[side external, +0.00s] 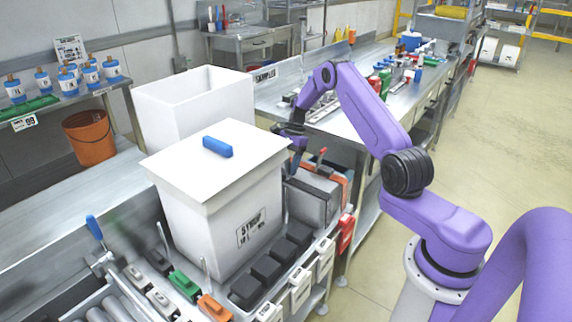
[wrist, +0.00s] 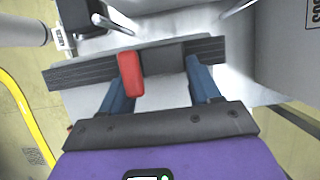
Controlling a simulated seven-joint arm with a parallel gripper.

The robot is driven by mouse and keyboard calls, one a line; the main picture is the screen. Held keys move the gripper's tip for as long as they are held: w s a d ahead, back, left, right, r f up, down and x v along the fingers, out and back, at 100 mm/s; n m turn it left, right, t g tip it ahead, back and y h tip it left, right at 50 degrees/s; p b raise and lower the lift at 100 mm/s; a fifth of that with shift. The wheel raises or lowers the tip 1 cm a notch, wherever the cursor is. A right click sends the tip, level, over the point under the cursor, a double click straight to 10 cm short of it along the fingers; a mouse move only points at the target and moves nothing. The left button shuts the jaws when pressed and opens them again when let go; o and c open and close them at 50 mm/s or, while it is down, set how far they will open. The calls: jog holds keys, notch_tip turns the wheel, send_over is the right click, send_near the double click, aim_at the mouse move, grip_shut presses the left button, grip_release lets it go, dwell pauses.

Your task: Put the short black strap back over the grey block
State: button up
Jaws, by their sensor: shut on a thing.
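A black ribbed strap (wrist: 80,72) runs across the wrist view, with a smoother grey-black middle part. My gripper (wrist: 160,85) has its two blue fingers on either side of that middle part and is shut on the strap. In the side view, my gripper (side external: 293,140) is just right of the white lidded box, above the grey block (side external: 311,204). The strap is too small and dark there to make out clearly. A red handle (wrist: 131,74) lies across the strap beside the left finger in the wrist view.
The white lidded box (side external: 215,225) with a blue handle (side external: 217,146) stands close left of my gripper. Metal rods (wrist: 114,24) stand near the strap. Black, green and orange clamps line the bench front. An open white bin (side external: 190,105) stands behind.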

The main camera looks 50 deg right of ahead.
dwell(0.8)
jog(key=o, duration=1.7)
jog(key=shift+c, duration=0.2)
jog(key=shift+r, duration=0.1)
notch_tip(320, 180, up, 9)
dwell(0.4)
